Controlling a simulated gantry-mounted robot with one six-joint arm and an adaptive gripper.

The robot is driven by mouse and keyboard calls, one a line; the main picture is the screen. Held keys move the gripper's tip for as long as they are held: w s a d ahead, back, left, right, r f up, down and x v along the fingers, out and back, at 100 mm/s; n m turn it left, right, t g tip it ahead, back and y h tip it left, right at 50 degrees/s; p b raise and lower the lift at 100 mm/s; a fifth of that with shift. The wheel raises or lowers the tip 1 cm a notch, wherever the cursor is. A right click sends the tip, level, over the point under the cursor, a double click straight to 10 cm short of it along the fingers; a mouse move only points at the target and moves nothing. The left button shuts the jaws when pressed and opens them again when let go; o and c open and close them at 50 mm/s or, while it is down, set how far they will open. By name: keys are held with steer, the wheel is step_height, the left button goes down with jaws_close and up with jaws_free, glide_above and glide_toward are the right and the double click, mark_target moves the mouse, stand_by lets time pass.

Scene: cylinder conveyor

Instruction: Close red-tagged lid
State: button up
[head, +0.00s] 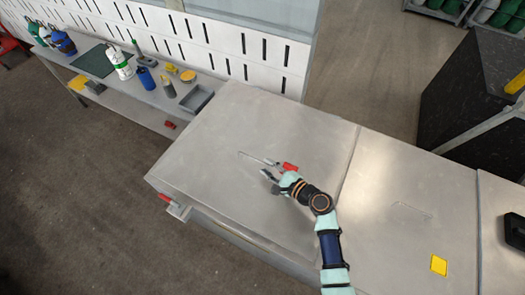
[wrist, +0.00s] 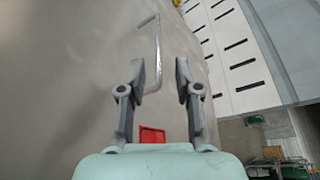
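The red-tagged lid (head: 230,125) is a large grey metal panel on the left part of the long metal unit. It looks flat; I cannot tell whether it is fully seated. Its red tag (head: 291,167) lies close to my gripper and also shows in the wrist view (wrist: 152,135). A thin bar handle (head: 250,157) stands on the lid. In the wrist view the handle (wrist: 158,42) lies ahead of and partly between the fingers. My gripper (head: 269,180) is over the lid, fingers apart and empty, beside the handle. Contact with the handle is unclear.
A second lid (head: 400,190) with a yellow tag (head: 439,265) lies to the right. A red-handled clamp (head: 178,209) sits at the front left edge. A workbench (head: 140,98) with bottles and a grey tray (head: 196,98) stands at left. A slotted white wall (head: 190,40) runs behind.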

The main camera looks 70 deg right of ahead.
steer(key=shift+w+f, duration=0.15)
steer(key=shift+w, duration=0.25)
steer(key=b+x, duration=0.1)
steer(key=x, duration=0.6)
jaws_close()
